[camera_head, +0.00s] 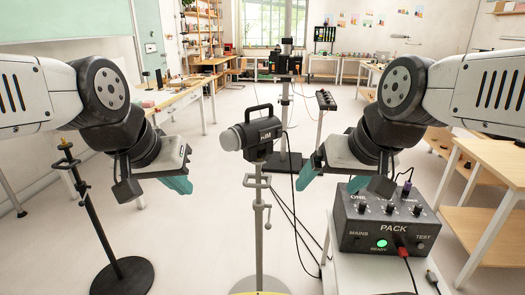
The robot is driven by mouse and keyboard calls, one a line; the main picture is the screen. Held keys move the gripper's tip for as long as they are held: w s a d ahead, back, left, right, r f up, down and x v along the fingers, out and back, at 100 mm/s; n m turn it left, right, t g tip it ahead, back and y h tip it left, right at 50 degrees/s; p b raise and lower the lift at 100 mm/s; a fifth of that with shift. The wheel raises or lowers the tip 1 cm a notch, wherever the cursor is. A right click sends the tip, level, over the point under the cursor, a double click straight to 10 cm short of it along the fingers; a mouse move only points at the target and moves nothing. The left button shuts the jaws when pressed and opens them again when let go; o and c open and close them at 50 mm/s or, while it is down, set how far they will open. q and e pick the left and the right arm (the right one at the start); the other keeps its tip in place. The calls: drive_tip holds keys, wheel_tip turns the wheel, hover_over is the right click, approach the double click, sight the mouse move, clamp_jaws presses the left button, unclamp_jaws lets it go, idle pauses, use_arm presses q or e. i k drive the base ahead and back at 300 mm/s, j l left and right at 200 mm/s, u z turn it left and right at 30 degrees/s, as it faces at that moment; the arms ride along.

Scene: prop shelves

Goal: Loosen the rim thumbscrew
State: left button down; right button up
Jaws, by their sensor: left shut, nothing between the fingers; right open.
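A dark lamp head (264,137) with a pale round front and a top handle sits on a thin grey stand (259,235) in the middle. The stand has small clamp handles (257,181) below the head. I cannot make out a rim thumbscrew; the lamp's rim is too small to tell. My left gripper (178,183) is shut and empty, left of the lamp and apart from it. My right gripper (332,181) is open and empty, right of the lamp and apart from it, with its teal fingers spread.
A black power pack (378,238) with knobs, a green light and a red plug stands on a white table (347,278) at the lower right. Black cables hang behind the stand. Another stand with a round black base (122,277) is at the left. Floor between the stands is clear.

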sight(266, 156)
drive_tip(key=k+l+u, duration=0.15)
drive_tip(key=l+u, duration=0.25)
drive_tip(key=k+l+u, duration=0.2)
drive_tip(key=l+u, duration=0.2)
